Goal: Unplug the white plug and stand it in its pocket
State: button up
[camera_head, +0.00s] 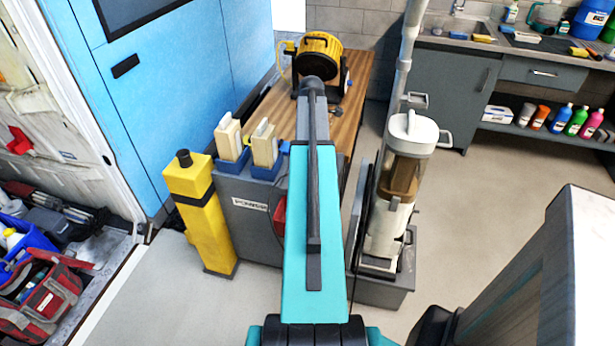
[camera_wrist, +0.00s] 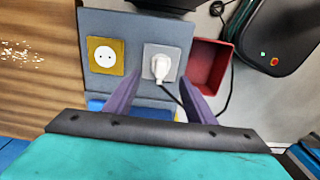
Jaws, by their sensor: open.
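The white plug (camera_wrist: 161,66) sits in the grey-framed socket (camera_wrist: 150,52) on a grey panel (camera_wrist: 133,27) in the wrist view. A dark cord runs from it to the lower right. My gripper (camera_wrist: 159,82) is open, its two purple fingers spread on either side below the plug, with no contact visible. A red open pocket (camera_wrist: 207,62) is fixed right of the socket and looks empty. My arm hides the plug and the gripper in the head view.
A yellow-framed socket (camera_wrist: 105,56) left of the plug is empty. A black case (camera_wrist: 277,35) lies to the right in the wrist view. In the head view, a yellow post (camera_head: 204,215) stands left of the panel and a clear-bodied canister (camera_head: 401,180) stands right of my arm.

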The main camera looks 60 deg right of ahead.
jog(key=shift+w+a+f, duration=0.15)
jog(key=shift+f+b, duration=0.4)
jog(key=shift+f, duration=0.05)
notch_tip(320, 180, down, 4)
jog(key=b, duration=0.3)
jog(key=shift+f+b, duration=0.4)
jog(key=shift+f, duration=1.55)
jog(key=shift+p, duration=0.55)
jog(key=c, duration=1.3)
grip_shut()
